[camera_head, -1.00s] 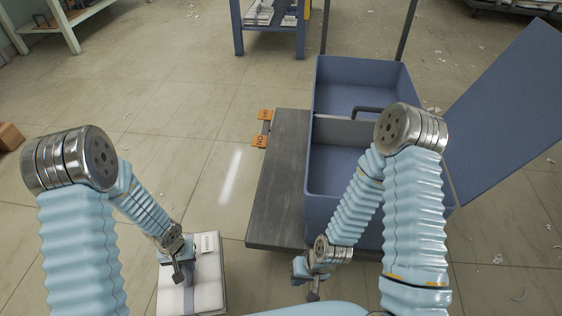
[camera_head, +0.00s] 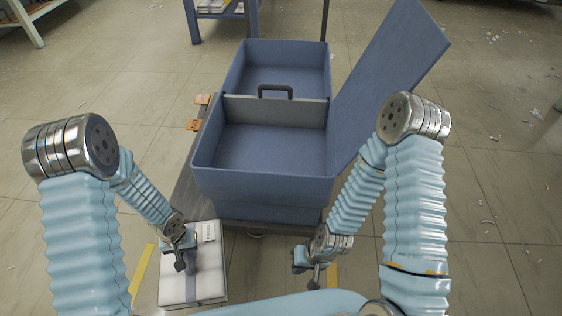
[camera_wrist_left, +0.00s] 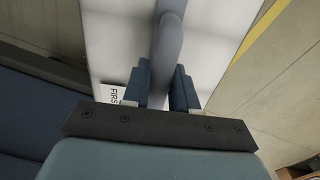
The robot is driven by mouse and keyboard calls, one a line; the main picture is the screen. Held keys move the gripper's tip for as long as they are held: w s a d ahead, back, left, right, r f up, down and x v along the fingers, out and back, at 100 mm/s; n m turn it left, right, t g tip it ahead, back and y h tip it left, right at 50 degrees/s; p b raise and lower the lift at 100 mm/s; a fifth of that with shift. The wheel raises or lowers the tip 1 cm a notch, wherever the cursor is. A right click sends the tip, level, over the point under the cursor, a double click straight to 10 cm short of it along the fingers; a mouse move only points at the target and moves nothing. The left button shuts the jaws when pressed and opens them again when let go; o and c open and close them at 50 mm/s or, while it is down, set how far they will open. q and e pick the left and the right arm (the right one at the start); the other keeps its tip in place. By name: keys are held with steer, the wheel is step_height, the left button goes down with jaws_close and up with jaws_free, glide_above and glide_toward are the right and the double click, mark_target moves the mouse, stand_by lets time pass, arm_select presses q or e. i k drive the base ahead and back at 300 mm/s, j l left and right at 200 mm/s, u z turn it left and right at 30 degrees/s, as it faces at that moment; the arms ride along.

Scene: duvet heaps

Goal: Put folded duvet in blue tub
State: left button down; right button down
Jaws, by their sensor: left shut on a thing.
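The folded duvet (camera_head: 205,280) is a flat white packet with a grey strap and a printed label. It hangs from my left gripper (camera_head: 180,262) at the lower left of the head view. In the left wrist view my left gripper (camera_wrist_left: 172,85) is shut on the grey strap across the white duvet (camera_wrist_left: 115,45). The blue tub (camera_head: 265,190) stands in the middle of the head view, with two open compartments that look empty and a grey divider. My right gripper (camera_head: 315,280) is right of the duvet, holding nothing visible; its jaw gap is unclear.
The tub rests on a dark platform (camera_head: 190,185) with orange brackets (camera_head: 200,112) at its left. A blue lid panel (camera_head: 395,70) slants up on the tub's right. A blue-legged shelf (camera_head: 193,20) stands behind. Floor is open on both sides.

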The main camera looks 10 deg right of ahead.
mark_target(277, 167)
steer(key=k+l, duration=0.1)
steer(key=l, duration=0.35)
steer(key=k+l, duration=0.1)
steer(key=l, duration=0.35)
steer(key=k+l+u, duration=0.1)
steer(key=l, duration=0.35)
